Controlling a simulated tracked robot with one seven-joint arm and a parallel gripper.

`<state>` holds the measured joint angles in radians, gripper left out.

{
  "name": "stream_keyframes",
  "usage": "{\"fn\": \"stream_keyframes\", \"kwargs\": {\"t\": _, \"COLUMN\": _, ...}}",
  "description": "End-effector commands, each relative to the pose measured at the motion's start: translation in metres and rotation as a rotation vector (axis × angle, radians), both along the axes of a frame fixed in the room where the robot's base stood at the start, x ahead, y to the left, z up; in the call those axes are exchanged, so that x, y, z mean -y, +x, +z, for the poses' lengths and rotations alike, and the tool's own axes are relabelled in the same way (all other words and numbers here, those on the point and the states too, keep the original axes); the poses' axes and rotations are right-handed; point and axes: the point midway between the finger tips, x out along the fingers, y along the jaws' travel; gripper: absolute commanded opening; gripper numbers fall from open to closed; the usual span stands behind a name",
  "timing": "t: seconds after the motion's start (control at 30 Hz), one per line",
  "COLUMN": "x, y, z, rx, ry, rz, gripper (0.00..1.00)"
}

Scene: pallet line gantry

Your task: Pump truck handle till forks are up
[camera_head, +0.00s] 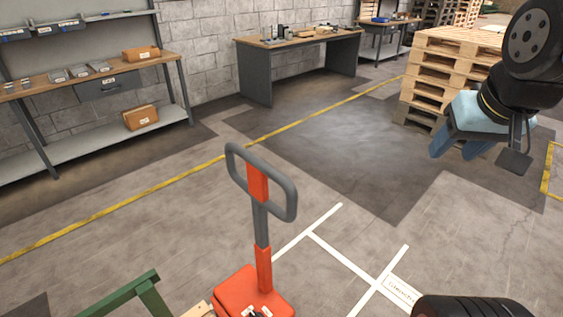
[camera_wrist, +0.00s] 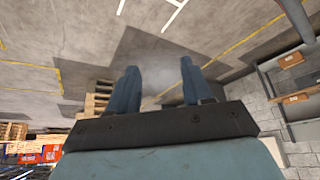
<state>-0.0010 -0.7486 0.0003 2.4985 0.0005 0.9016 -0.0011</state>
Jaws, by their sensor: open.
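The pump truck handle (camera_head: 262,185) is a grey loop with an orange centre piece, standing nearly upright at the middle of the head view. Its shaft runs down to the orange pump body (camera_head: 253,293) at the bottom edge. My gripper (camera_head: 455,150) is at the upper right, well apart from the handle, with empty space between its blue fingers. The fingers also show spread apart and empty in the wrist view (camera_wrist: 158,88). The truck's forks are hidden, so their height cannot be told. The handle does not show in the wrist view.
A stack of wooden pallets (camera_head: 440,70) stands behind my gripper. A workbench (camera_head: 300,42) and a shelf bench (camera_head: 90,78) line the wall. A green frame (camera_head: 140,293) is at the lower left beside the truck. The floor between handle and pallets is clear, with white and yellow lines.

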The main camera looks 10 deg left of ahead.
Motion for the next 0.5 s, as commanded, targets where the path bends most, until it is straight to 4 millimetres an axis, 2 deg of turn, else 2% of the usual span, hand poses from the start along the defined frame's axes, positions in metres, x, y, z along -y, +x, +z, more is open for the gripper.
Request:
{"fn": "stream_keyframes", "kwargs": {"t": 0.17, "x": -0.013, "y": 0.014, "z": 0.005, "rx": -0.039, "ry": -0.005, "rz": 0.055, "gripper": 0.55}}
{"fn": "stream_keyframes", "kwargs": {"t": 0.27, "x": -0.030, "y": 0.031, "z": 0.009, "rx": -0.085, "ry": -0.013, "rz": 0.128, "gripper": 0.55}}
{"fn": "stream_keyframes", "kwargs": {"t": 0.5, "x": -0.093, "y": 0.074, "z": 0.014, "rx": -0.222, "ry": -0.028, "rz": 0.347, "gripper": 0.55}}
